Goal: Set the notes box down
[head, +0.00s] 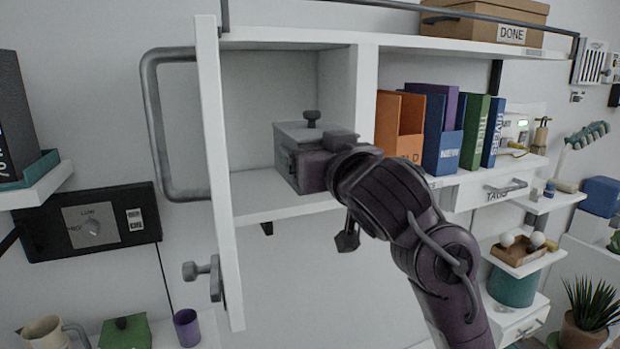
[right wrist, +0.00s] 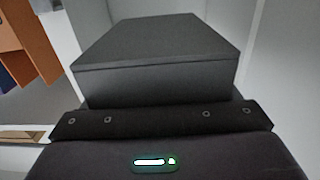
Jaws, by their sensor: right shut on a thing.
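The notes box (head: 298,145), a grey box with a small dark knob on its lid, is inside the open cubby of the white shelf unit (head: 270,208). It fills the middle of the right wrist view (right wrist: 165,45) as a dark flat-topped block. My right gripper (head: 325,165) reaches in from the front right and is shut on the box at its near side. The gripper and arm hide part of the box's front. The box is at or just above the cubby floor; I cannot tell whether it touches. My left gripper is not in view.
A white door (head: 214,150) with a grey handle stands open left of the cubby. A divider (head: 360,85) bounds it on the right, with orange (head: 398,125) and blue (head: 440,140) file holders beyond. The cubby floor is bare left of the box.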

